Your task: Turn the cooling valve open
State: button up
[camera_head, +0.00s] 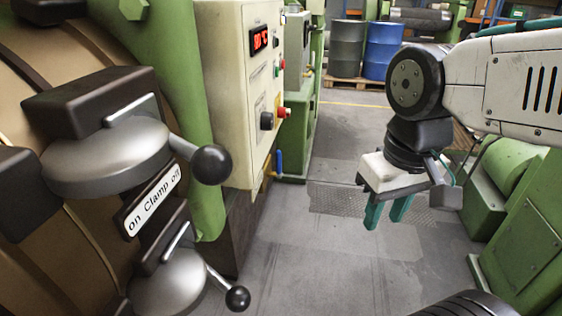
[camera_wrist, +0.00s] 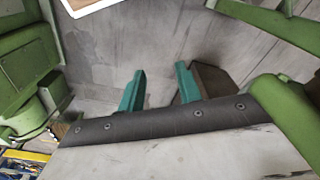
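A small valve with a blue handle (camera_head: 279,161) and a brass-coloured body sits low beside the beige control cabinet, in the middle of the head view. The blue handle stands upright. No label shows on it. My gripper (camera_head: 385,214) hangs over the aisle floor to the right of the valve, well apart from it, with its teal fingers pointing down. The fingers are spread and empty. The wrist view also shows my gripper (camera_wrist: 160,86) with a clear gap between the fingers. I cannot make out the valve in the wrist view.
The beige control cabinet (camera_head: 227,110) has a red display and knobs. Clamp levers with black ball knobs (camera_head: 211,164) jut out at the left. Green machinery (camera_head: 525,215) stands at the right. Blue and grey drums (camera_head: 383,50) stand behind. The aisle floor (camera_head: 330,240) is clear.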

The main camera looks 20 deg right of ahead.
jog(key=w+a+f+m+g+y, duration=0.3)
jog(key=w+f+m+g+y, duration=0.15)
jog(key=f, duration=0.25)
jog(key=m+t+y, duration=1)
jog(key=m+t, duration=0.1)
jog(key=m, duration=0.7)
send_near(279, 157)
jog(key=s+a+f, duration=0.4)
jog(key=s+a, duration=0.1)
jog(key=a, duration=0.1)
jog(key=w+d+r+m+t, duration=0.2)
jog(key=w+d+m+t, duration=0.1)
jog(key=w+t, duration=0.2)
jog(key=shift+g+h, duration=0.25)
jog(key=shift+h, duration=0.2)
jog(key=x, duration=0.7)
jog(key=shift+w+a, duration=0.1)
jog(key=shift+w, duration=0.2)
grip_shut()
